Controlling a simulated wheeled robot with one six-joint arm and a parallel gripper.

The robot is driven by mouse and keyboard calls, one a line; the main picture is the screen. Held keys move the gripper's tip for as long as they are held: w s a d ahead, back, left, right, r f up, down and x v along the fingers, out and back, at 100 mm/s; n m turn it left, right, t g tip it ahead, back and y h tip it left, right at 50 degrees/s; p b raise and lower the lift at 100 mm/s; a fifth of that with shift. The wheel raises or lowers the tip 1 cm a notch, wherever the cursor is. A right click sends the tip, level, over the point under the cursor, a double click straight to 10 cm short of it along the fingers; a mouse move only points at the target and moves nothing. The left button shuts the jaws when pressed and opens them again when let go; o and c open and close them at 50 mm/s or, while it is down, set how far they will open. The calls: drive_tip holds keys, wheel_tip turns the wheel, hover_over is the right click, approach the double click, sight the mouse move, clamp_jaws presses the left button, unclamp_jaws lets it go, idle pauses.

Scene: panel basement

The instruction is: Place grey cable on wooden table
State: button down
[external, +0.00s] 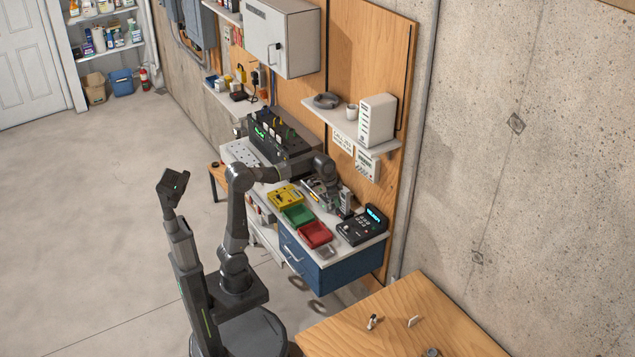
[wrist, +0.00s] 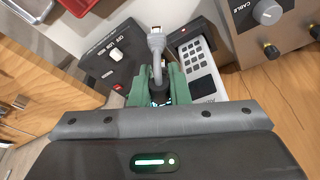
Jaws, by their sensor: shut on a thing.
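The grey cable (wrist: 157,46) shows in the wrist view as a pale grey connector with a short grey lead. My gripper (wrist: 160,77), with green fingers, is shut on it, and the connector sticks out beyond the fingertips. In the external view my gripper (external: 343,203) is over the right part of the workbench, near the back panel. The cable is too small to make out there. The wooden table (external: 400,322) stands at the lower right of the external view, apart from my gripper.
A black desk device (external: 362,225) stands right of my gripper. A shelf (external: 340,118) hangs above. Small items lie on the wooden table; much of its top is clear.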

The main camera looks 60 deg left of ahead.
drive_tip(key=w+d+f+m+g+p, duration=0.1)
drive_tip(key=w+d+m+p, duration=0.2)
drive_tip(key=d, duration=1.1)
drive_tip(key=d+f+m+h+p, duration=0.15)
drive_tip(key=d+p, duration=0.35)
drive_tip(key=d, duration=0.9)
drive_tip(key=w+d+f+m+g+p, duration=0.15)
drive_tip(key=d+m+p, duration=0.25)
drive_tip(key=d, duration=1)
drive_tip(key=s+d+f+p, duration=0.2)
drive_tip(key=d+p, duration=0.2)
drive_tip(key=d, duration=0.6)
drive_tip(key=shift+n+t, duration=0.45)
drive_tip(key=shift+a+f+p, duration=0.15)
drive_tip(key=shift+f+p, duration=0.1)
drive_tip(key=shift+f, duration=2.4)
drive_tip(key=shift+a+f+p, duration=0.1)
drive_tip(key=shift+f+p, duration=0.1)
drive_tip(key=shift+f, duration=2.4)
drive_tip(key=c, duration=1.4)
unclamp_jaws()
